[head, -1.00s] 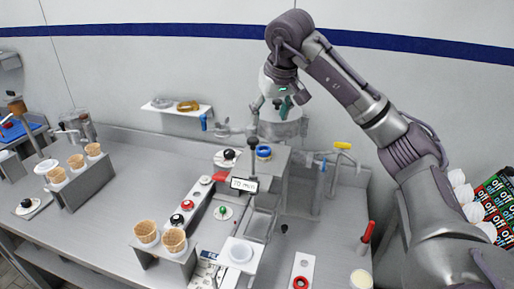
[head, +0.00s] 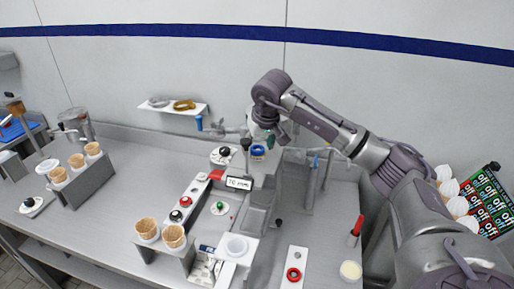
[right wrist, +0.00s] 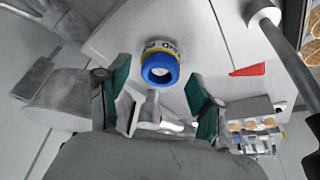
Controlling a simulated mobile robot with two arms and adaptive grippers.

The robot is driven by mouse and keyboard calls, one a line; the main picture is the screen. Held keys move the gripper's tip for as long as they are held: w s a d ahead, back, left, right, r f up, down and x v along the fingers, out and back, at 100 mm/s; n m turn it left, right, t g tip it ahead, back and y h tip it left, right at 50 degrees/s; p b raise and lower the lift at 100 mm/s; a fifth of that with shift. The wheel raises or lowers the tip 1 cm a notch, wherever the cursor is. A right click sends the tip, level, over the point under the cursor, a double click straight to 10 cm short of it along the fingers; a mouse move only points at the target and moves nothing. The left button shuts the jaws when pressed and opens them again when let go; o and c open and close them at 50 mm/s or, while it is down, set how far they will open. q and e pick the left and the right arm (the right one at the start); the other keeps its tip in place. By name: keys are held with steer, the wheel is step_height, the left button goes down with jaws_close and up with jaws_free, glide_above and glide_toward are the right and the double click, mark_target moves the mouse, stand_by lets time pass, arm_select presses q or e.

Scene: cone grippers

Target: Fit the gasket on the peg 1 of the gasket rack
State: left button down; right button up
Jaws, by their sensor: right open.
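A blue ring (head: 257,150) with a yellow, lettered band sits on top of the grey machine; the right wrist view shows it (right wrist: 146,74) ahead of the finger gap. My right gripper (head: 269,137) is open, with green pads, and points down close above the ring; in the wrist view its fingers (right wrist: 160,95) hold nothing. A red ring (head: 293,274) lies on a white plate (head: 290,285) at the front, with a small dark peg (head: 297,255) behind it. Which ring is the gasket, and which peg is peg 1, I cannot tell. My left gripper is not in view.
A wall shelf (head: 150,108) hangs at the back. Cone holders (head: 88,187) stand left, a red-handled tool (head: 357,228) right. The counter between the left holders and the button strip is clear.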

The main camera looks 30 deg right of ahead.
steer(key=shift+c, duration=0.9)
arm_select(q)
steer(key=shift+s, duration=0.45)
arm_select(e)
steer(key=shift+s+r, duration=0.1)
steer(key=c, duration=0.7)
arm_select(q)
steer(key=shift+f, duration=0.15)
